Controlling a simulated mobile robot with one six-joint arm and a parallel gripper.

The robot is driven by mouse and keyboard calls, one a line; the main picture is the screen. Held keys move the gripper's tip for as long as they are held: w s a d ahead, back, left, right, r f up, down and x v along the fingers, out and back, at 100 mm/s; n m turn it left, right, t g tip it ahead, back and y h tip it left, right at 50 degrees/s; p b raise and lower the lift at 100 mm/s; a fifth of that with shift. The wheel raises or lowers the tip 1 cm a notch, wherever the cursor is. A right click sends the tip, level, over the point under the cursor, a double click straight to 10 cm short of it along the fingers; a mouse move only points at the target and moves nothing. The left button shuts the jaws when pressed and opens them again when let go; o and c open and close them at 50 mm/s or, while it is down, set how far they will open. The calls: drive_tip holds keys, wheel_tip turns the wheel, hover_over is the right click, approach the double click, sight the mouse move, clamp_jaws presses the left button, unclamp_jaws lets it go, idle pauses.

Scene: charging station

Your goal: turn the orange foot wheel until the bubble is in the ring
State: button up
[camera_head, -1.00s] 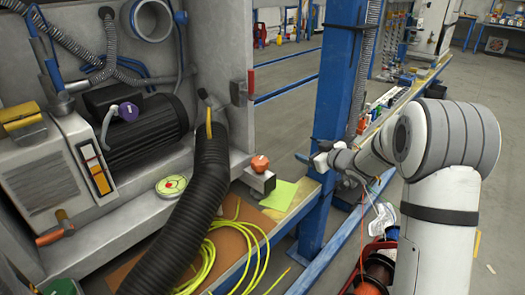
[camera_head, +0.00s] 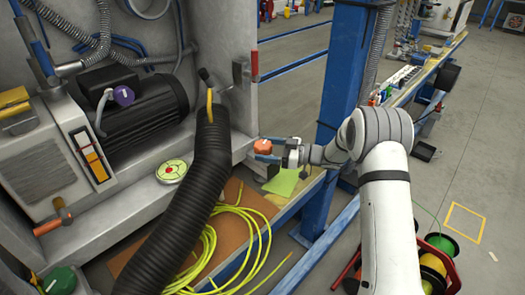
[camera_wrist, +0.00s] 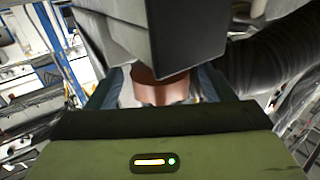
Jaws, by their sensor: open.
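The orange foot wheel (camera_head: 263,146) sits at the lower right corner of the grey machine, above a small metal block. My gripper (camera_head: 275,152) is at its right side, with the jaws open and level with it. In the wrist view the wheel (camera_wrist: 160,88) shows between the two fingers, partly hidden by a dark grey block in front. I cannot tell whether either finger touches it. The round level (camera_head: 172,171) is a pale yellow-green disc with a red ring, on the machine's ledge. Its bubble is too small to place.
A thick black hose (camera_head: 185,200) runs between the level and the wheel. Yellow cable (camera_head: 235,235) lies coiled on the bench below. A green sheet (camera_head: 284,181) lies under my gripper. A blue post (camera_head: 345,75) stands behind my arm.

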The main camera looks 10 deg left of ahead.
drive_tip(key=shift+a, duration=0.65)
drive_tip(key=c, duration=0.9)
drive_tip(key=shift+c, duration=0.2)
drive_tip(key=shift+m+t, duration=0.3)
drive_tip(key=shift+t, duration=0.2)
